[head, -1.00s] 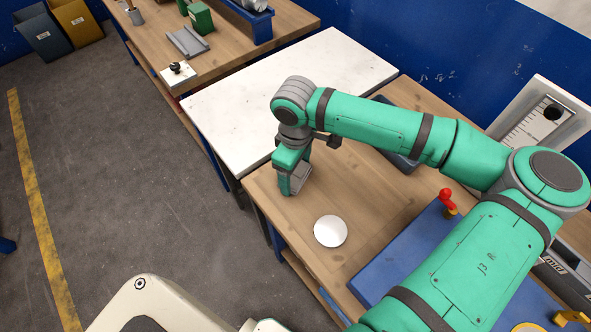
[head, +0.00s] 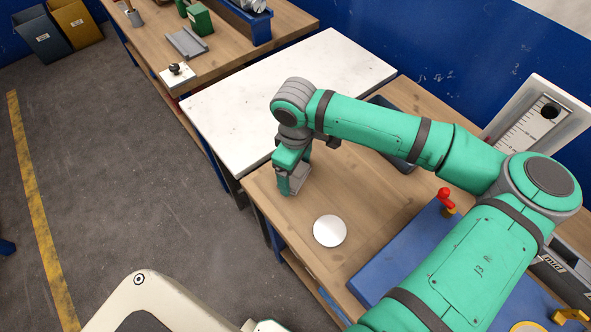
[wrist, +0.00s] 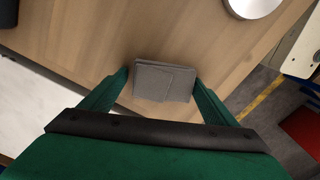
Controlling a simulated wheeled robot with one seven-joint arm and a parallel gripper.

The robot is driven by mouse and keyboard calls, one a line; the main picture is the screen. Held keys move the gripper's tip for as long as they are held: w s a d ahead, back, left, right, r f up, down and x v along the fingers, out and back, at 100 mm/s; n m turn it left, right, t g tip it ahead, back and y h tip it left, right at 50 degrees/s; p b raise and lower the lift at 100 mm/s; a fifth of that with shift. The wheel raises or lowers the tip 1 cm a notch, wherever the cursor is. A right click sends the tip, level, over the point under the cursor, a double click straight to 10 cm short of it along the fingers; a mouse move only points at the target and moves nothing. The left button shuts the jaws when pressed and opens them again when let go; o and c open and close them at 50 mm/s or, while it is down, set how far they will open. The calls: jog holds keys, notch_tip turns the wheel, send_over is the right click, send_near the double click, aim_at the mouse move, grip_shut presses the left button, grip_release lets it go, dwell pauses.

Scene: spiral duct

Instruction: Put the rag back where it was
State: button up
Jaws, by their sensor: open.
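The rag (wrist: 163,82) is a grey folded cloth lying on the wooden bench top, close to its edge, in the wrist view. My gripper (head: 291,187) is open and low over the bench near the corner by the white-topped table. In the wrist view its two green fingers stand on either side of the rag, with small gaps visible. I cannot tell the rag apart from the gripper in the head view.
A round white disc (head: 330,231) lies on the wooden bench (head: 268,198); it also shows in the wrist view (wrist: 252,5). A blue board (head: 400,270) with a red-handled fitting (head: 444,196) lies to the right. The white-topped table (head: 290,95) adjoins behind.

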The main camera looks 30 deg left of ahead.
jog(key=shift+s+f, duration=0.4)
jog(key=shift+f, duration=0.15)
notch_tip(320, 180, up, 13)
jog(key=shift+w+r, duration=0.15)
dwell(0.4)
